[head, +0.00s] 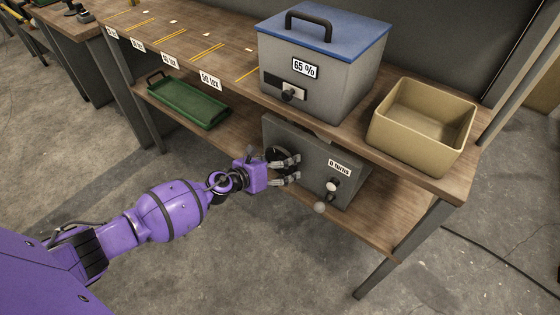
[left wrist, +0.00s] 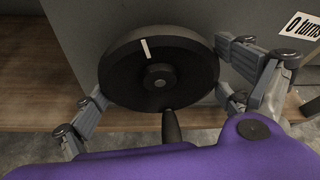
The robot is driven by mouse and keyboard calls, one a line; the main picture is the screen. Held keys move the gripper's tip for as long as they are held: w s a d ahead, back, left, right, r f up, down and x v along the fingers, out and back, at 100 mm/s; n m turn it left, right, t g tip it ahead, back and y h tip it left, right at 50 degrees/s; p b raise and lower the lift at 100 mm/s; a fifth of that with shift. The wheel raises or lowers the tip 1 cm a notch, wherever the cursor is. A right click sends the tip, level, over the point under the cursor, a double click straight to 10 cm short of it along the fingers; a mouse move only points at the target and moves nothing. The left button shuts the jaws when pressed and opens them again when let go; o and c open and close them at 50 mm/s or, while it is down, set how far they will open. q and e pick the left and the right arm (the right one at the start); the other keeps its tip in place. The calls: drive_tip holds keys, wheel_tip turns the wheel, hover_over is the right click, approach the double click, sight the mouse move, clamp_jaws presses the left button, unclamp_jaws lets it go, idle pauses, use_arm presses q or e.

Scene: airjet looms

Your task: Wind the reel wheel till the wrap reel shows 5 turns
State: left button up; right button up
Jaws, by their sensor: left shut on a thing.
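The wrap reel (head: 310,150) is a grey box on the lower shelf of the bench, with a label (head: 339,168) reading "0 turns". Its black reel wheel (left wrist: 128,75) faces me in the left wrist view, with a white mark (left wrist: 145,48) near the top, slightly left. A dark handle (left wrist: 172,125) stands out below the hub. My left gripper (head: 291,169) is shut on the wheel, its fingers at the left and right of the rim. In the head view the fingers partly hide the wheel. My right gripper is not in view.
A green tray (head: 187,122) lies on the lower shelf to the left. A grey box with a blue lid (head: 325,30), labelled "65 %", and an open tan bin (head: 385,120) stand on the bench top above. A knob (head: 332,187) is on the reel's front.

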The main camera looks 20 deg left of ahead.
use_arm(q)
drive_tip(key=shift+s+f, duration=0.1)
drive_tip(key=shift+f, duration=0.1)
drive_tip(key=o, duration=1.4)
drive_tip(key=shift+c, duration=0.2)
drive_tip(key=shift+a+r, duration=0.15)
drive_tip(key=v, duration=1.1)
drive_tip(key=shift+s+a, duration=0.15)
drive_tip(key=shift+s, duration=0.15)
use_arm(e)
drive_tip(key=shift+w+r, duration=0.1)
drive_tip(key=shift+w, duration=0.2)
